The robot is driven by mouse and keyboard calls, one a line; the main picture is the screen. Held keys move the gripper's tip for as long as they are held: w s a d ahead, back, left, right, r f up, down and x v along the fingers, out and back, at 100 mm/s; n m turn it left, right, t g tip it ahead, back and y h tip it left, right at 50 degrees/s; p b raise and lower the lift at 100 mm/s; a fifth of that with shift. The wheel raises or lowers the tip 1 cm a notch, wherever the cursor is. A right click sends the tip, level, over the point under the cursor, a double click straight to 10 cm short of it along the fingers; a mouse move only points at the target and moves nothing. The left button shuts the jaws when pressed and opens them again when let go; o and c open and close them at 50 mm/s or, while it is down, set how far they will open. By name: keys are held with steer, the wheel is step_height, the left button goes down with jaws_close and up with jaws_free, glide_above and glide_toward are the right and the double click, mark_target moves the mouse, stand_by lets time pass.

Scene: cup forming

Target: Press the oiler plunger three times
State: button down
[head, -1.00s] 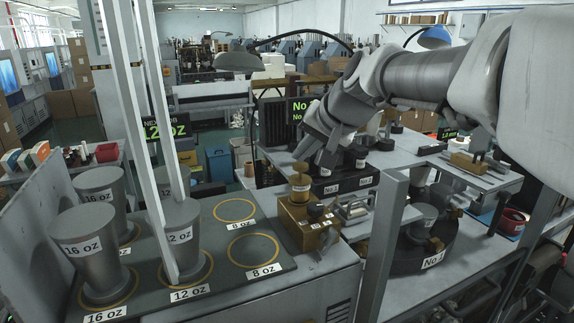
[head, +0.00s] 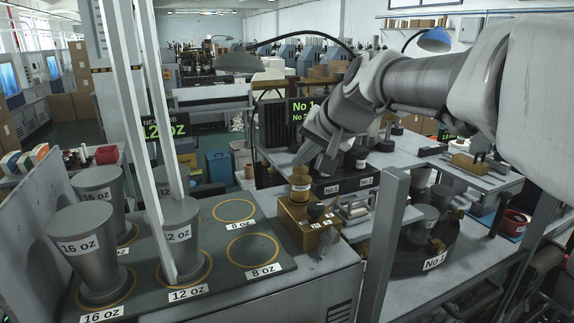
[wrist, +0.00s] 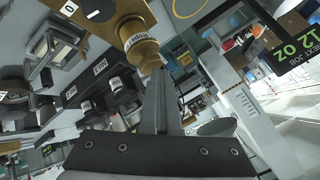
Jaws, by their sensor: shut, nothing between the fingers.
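The oiler is a brass block (head: 306,224) with a rounded plunger (head: 300,178) upright on top, on the bench right of the cup plate. In the wrist view the brass plunger (wrist: 138,42), with a white label, shows just beyond the fingers. My gripper (head: 312,163) is shut and empty, tilted down, with its tips close to the plunger's top at the right. In the wrist view the shut fingers (wrist: 160,78) end beside the plunger's end. I cannot tell whether they touch it.
Grey cup forms, such as a 16 oz one (head: 84,250) and a 12 oz one (head: 181,238), stand on the plate at left; its 8 oz rings (head: 252,249) are empty. A grey post (head: 383,245) and round turret (head: 424,257) stand right of the oiler.

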mark_target(302, 170)
steer(key=shift+f, duration=0.35)
steer(key=shift+r, duration=0.1)
stand_by(0.3)
steer(key=shift+r+p, duration=0.85)
steer(key=shift+r, duration=0.4)
steer(key=shift+r, duration=0.1)
step_height(302, 170, up, 5)
steer(key=p, duration=0.3)
steer(key=shift+p, duration=0.4)
stand_by(1.6)
step_height(302, 170, up, 4)
steer(key=shift+f, duration=0.1)
